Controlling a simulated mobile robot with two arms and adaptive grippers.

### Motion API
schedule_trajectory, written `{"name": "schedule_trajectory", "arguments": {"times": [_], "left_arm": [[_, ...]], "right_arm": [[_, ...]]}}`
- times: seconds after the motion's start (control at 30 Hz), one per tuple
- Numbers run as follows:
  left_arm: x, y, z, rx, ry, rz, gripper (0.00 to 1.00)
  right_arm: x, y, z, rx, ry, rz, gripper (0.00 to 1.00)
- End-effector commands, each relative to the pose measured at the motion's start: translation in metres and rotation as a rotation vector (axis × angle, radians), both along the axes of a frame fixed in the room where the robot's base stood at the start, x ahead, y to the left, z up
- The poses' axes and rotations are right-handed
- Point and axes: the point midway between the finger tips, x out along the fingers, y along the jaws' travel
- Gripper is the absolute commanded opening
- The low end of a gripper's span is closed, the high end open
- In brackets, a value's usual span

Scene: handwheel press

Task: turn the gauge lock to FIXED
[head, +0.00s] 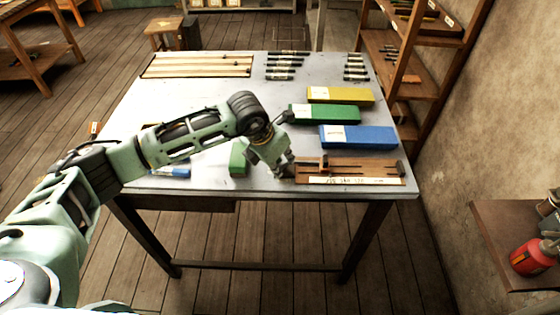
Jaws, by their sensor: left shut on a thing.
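The gauge is a brown wooden board (362,165) at the table's front right, with a pale marked strip (354,181) along its near side. A dark upright piece (324,163) and a dark rod are on it, with a dark end piece (400,169) at the right. My left gripper (285,172) points down at the board's left end, shut on a small dark part there, apparently the gauge lock. The fingers hide most of that part, and its setting and any FIXED marking cannot be read. My right gripper is out of view.
Yellow (341,95), green (330,114) and blue (358,137) boxes lie behind the board. A green block (239,158) stands left of my gripper. Dark rods and a slatted wooden tray (198,66) lie at the back. The table's (215,97) middle is mostly clear.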

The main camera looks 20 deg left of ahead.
Motion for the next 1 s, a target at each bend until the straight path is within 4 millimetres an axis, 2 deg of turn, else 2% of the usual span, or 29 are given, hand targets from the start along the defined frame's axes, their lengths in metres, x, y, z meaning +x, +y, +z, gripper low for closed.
{"name": "schedule_trajectory", "arguments": {"times": [0.27,0.47,1.0], "left_arm": [[0.000,0.000,-0.001,0.000,0.000,0.017,0.00],[-0.001,-0.002,-0.002,0.000,-0.001,0.099,0.00],[-0.001,-0.010,-0.003,-0.001,-0.005,0.533,0.00]], "right_arm": [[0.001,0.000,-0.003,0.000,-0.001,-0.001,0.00],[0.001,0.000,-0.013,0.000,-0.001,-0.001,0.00],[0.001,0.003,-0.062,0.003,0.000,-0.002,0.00]]}}
